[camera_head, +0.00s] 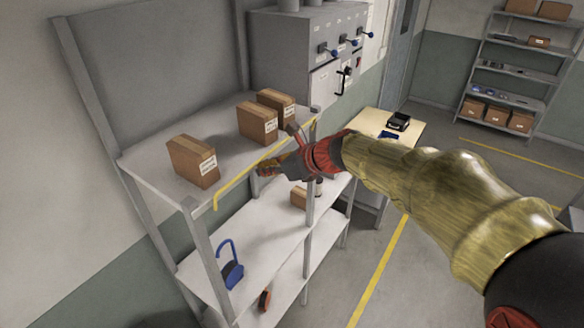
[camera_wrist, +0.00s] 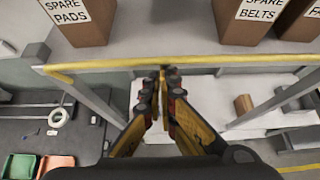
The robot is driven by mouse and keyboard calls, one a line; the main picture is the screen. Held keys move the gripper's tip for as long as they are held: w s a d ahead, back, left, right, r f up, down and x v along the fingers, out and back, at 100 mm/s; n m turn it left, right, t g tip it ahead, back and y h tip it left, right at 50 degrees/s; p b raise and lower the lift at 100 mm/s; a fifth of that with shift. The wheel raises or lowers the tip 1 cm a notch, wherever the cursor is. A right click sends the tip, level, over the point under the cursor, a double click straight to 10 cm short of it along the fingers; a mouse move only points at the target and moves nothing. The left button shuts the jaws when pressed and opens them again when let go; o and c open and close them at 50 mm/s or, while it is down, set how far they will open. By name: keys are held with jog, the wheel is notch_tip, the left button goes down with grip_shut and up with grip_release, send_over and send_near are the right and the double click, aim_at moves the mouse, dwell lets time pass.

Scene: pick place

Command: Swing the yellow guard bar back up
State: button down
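The yellow guard bar (camera_head: 237,180) runs along the front edge of the upper shelf, with a short bent arm at its left end. It crosses the wrist view (camera_wrist: 110,65) nearly level, in front of the labelled boxes. My gripper (camera_head: 262,170) is at the middle of the bar, on its front side. In the wrist view its fingertips (camera_wrist: 163,74) are together, with no object visible between them, and overlap the bar's lower edge. I cannot tell whether they touch it.
Several cardboard boxes (camera_head: 193,161) stand on the upper shelf (camera_head: 225,150). A blue-handled item (camera_head: 232,268) and a small box (camera_head: 299,197) are on the shelf below. Grey shelf posts (camera_head: 205,262) flank the front. A grey cabinet (camera_head: 290,45) stands behind.

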jog(key=shift+w+a+r, duration=0.1)
jog(key=shift+r, duration=0.3)
jog(key=shift+f, duration=0.1)
jog(key=s+d+r, duration=0.1)
jog(key=s+d, duration=0.5)
jog(key=d, duration=0.2)
jog(key=shift+s, duration=0.15)
dwell(0.4)
dwell(0.3)
